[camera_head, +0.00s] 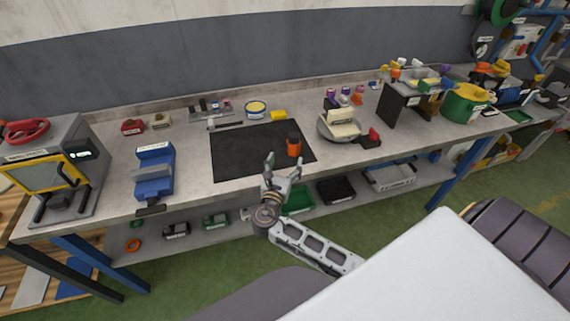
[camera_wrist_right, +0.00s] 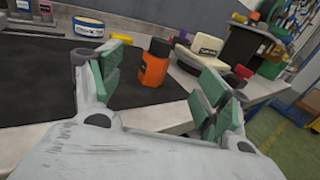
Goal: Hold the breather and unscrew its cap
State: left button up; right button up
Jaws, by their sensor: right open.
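The breather (camera_head: 294,149) is a small orange cylinder with a dark cap on top (camera_head: 293,138). It stands upright on the black mat (camera_head: 233,160) near the mat's right side. In the right wrist view the breather (camera_wrist_right: 154,70) and its dark cap (camera_wrist_right: 160,47) show between the finger pads. My right gripper (camera_head: 271,163) is open and empty, just left of and in front of the breather, apart from it. In the wrist view its green-padded fingers (camera_wrist_right: 160,85) are spread wide. My left gripper is not seen in either view.
A blue vise (camera_head: 154,172) stands left of the mat. A cream scale-like device (camera_head: 341,124) with a red part (camera_head: 369,138) stands to the right. A round yellow-topped tin (camera_head: 256,108) and a yellow block (camera_head: 279,115) lie behind. The mat's left part is clear.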

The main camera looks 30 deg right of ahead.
aim_at(293, 141)
jog(key=shift+p+x, duration=0.6)
jog(key=shift+x, duration=6.3)
jog(key=shift+f, duration=0.1)
jog(key=c, duration=1.2)
jog(key=o, duration=1.2)
jog(key=shift+a, duration=0.1)
